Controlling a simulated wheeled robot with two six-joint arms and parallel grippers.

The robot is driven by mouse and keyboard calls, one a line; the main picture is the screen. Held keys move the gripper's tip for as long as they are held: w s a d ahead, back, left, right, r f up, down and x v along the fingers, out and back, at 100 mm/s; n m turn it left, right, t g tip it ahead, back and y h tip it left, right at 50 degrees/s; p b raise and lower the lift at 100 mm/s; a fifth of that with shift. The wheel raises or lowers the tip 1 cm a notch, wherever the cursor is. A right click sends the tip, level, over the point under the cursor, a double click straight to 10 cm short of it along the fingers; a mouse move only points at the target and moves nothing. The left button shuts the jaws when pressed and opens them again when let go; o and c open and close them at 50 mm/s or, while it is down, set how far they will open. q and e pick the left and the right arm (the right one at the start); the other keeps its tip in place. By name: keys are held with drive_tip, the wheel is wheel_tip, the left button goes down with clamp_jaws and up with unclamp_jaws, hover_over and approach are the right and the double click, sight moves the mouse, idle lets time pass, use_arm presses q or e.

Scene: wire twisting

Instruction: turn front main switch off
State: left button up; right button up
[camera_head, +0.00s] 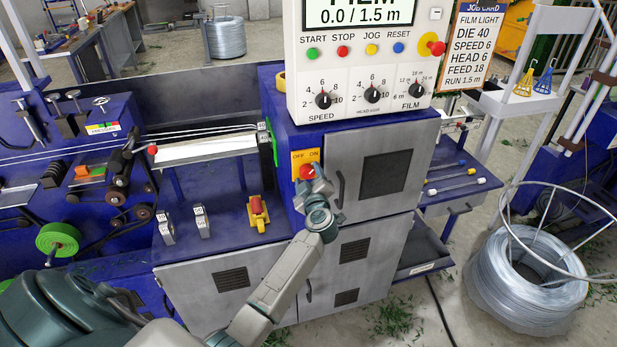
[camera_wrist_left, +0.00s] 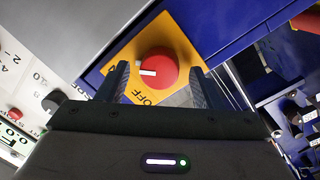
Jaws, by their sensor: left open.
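The front main switch is a round red knob (camera_head: 306,171) on a yellow plate (camera_head: 298,157) marked OFF and ON, on the blue side of the machine. In the left wrist view the red knob (camera_wrist_left: 165,60) carries a white pointer mark on its left part, and the word OFF shows on the yellow plate (camera_wrist_left: 122,56) below it. My left gripper (camera_head: 314,180) is at the switch, its open fingers (camera_wrist_left: 159,76) one on each side of the knob. I cannot tell if they touch it. My right gripper is not in view.
A control panel (camera_head: 365,60) with buttons and dials hangs above the switch. A grey cabinet door with a handle (camera_head: 339,188) is just right of my left gripper. A yellow and red part (camera_head: 258,213) stands on the blue bench. A wire coil (camera_head: 525,285) stands at right.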

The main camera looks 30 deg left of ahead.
use_arm(q)
drive_tip(key=c, duration=0.9)
drive_tip(key=shift+c, duration=0.5)
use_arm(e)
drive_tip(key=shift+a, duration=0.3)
